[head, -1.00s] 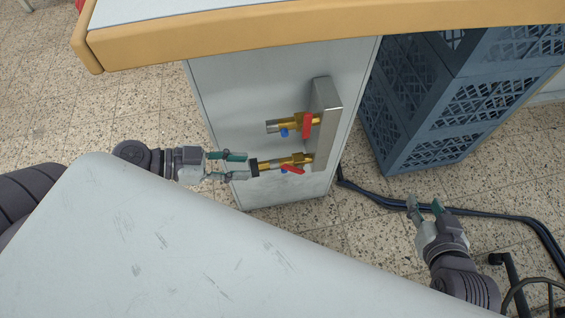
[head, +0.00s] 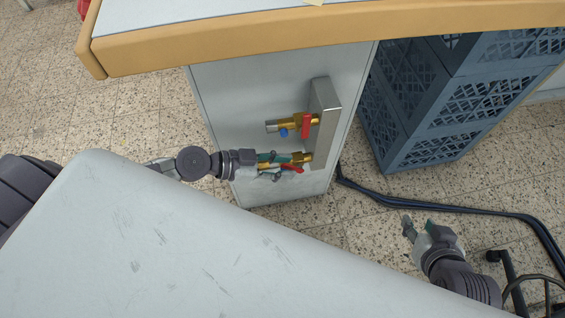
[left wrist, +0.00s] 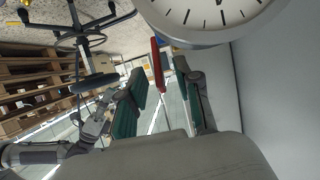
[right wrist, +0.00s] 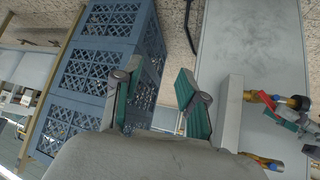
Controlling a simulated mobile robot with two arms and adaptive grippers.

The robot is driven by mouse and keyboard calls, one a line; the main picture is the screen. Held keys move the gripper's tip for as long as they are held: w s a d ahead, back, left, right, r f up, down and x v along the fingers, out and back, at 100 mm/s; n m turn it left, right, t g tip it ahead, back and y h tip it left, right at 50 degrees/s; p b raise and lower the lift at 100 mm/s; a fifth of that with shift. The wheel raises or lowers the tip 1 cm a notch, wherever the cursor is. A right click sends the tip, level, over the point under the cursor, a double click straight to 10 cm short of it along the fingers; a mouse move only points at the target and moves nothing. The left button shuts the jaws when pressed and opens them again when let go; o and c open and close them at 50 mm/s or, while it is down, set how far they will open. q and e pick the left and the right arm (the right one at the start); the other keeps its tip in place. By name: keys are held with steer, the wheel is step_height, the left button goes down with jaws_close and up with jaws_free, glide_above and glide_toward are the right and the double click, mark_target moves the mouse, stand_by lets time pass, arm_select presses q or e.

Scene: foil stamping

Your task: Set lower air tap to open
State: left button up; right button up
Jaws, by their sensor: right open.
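The lower air tap (head: 300,157) is brass with a red lever (head: 292,169), on the side of a metal block, beneath the upper tap (head: 292,123). My left gripper (head: 276,166) is at the lower tap and partly covers its body and lever. In the left wrist view, my left gripper's green-padded fingers (left wrist: 158,88) stand apart, with the red lever (left wrist: 158,65) between their tips; gaps show on both sides. My right gripper (head: 418,226) is open and empty, away from the taps; its fingers (right wrist: 155,85) are spread.
The metal block (head: 326,125) is on the grey cabinet panel (head: 235,95) under the wood-edged worktop (head: 240,40). Blue crates (head: 410,110) stand right of it. Dark hoses (head: 390,203) run over the floor. A round white dial (left wrist: 215,15) is close to the left wrist camera.

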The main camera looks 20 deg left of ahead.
arm_select(q)
jaws_close()
arm_select(e)
steer(key=shift+w, duration=0.1)
